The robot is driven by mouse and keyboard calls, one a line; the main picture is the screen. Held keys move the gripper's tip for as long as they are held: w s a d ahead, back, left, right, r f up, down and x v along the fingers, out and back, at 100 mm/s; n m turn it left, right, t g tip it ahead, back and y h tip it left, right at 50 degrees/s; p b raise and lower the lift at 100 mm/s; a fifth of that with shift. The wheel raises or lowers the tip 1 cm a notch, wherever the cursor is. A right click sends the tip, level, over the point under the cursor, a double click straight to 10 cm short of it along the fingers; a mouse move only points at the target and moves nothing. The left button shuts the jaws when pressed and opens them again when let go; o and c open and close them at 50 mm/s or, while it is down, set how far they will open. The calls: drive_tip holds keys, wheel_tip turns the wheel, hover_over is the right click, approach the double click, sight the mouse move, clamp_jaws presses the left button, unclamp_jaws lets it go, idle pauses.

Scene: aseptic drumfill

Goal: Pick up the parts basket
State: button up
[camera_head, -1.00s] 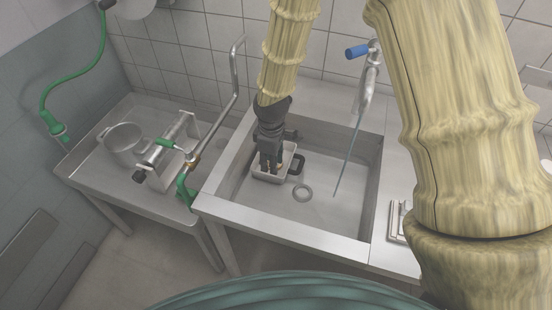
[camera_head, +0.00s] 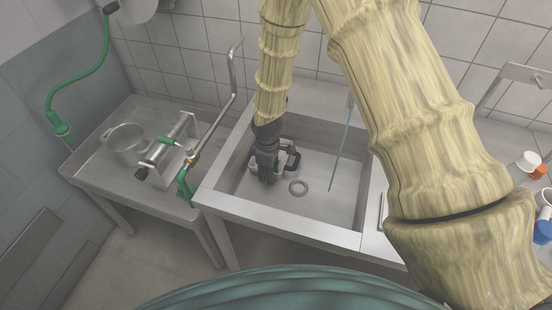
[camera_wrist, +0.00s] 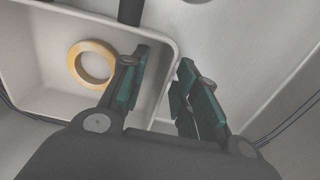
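The parts basket is a pale, open tray with a dark handle, standing in the sink; its rim shows in the wrist view (camera_wrist: 60,118) with a yellow ring (camera_wrist: 72,66) lying inside. In the head view, the basket (camera_head: 282,168) is mostly hidden behind my gripper (camera_head: 266,180); its dark handle (camera_head: 294,161) shows at the right. In the wrist view, my gripper (camera_wrist: 160,75) is open, with one green-padded finger over the basket's inside and the other outside its wall. A gap shows between the fingers; whether either touches the wall I cannot tell.
The steel sink (camera_head: 290,224) has walls around the basket and a round drain (camera_head: 298,187) on its floor. A thin stream or rod (camera_head: 340,150) rises at the right. A side table (camera_head: 95,165) on the left holds a pot (camera_head: 124,138) and a metal fixture (camera_head: 172,150).

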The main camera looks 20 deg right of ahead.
drive_tip(key=shift+s+r, duration=0.15)
drive_tip(key=shift+r, duration=0.05)
drive_tip(key=shift+f, duration=0.1)
clamp_jaws()
drive_tip(key=shift+r, duration=0.2)
